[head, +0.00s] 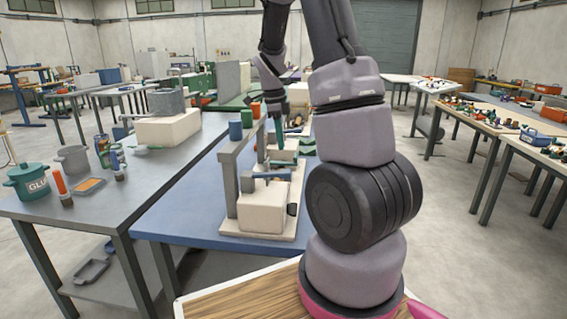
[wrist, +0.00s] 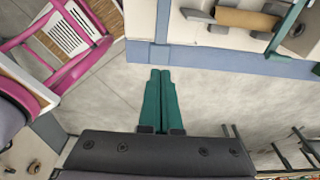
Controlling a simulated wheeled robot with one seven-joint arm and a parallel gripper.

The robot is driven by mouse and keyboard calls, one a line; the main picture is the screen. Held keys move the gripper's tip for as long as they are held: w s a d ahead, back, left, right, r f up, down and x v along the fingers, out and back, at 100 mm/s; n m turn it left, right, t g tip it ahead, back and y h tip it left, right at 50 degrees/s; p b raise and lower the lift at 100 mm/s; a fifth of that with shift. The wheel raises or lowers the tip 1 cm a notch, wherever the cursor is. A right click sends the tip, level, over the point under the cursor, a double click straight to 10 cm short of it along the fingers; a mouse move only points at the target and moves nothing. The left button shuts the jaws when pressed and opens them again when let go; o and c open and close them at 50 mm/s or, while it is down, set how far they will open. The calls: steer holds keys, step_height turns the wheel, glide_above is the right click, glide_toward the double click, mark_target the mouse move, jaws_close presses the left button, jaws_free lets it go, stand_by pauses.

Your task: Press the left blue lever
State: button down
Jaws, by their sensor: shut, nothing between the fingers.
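The winder stands on the blue table in the head view, with a cream block (head: 263,208) at its near end and a grey upright frame (head: 230,180) at its left. A blue lever (head: 268,176) lies across the top of the near block. A second, teal-looking bar (head: 283,161) shows farther back; I cannot tell whether it is another lever. My gripper (head: 279,143) points down over the far part of the winder, behind the near lever. In the wrist view its green fingers (wrist: 160,73) are together and empty, over bare floor beside the table edge. Contact with the winder is not visible.
The blue tabletop (head: 180,221) is clear left of the winder. A grey table (head: 185,155) at the left holds a teal glue pot (head: 28,182) and other items. In the wrist view, a brown roller (wrist: 246,19) and a green bar (wrist: 287,25) lie at the upper right.

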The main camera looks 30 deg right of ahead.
mark_target(287, 170)
steer(key=f, duration=0.7)
steer(key=shift+s+d+f, duration=0.15)
steer(key=shift+s+d, duration=0.1)
steer(key=shift+d, duration=0.15)
steer(key=shift+s+d+f+t+y, duration=0.2)
steer(key=shift+d+f+t+y, duration=0.1)
steer(key=shift+f+y, duration=0.25)
step_height(287, 170, down, 2)
steer(key=shift+s+d+f, duration=0.15)
steer(key=shift+f, duration=0.1)
steer(key=shift+s+f, duration=0.2)
steer(key=shift+f, duration=0.05)
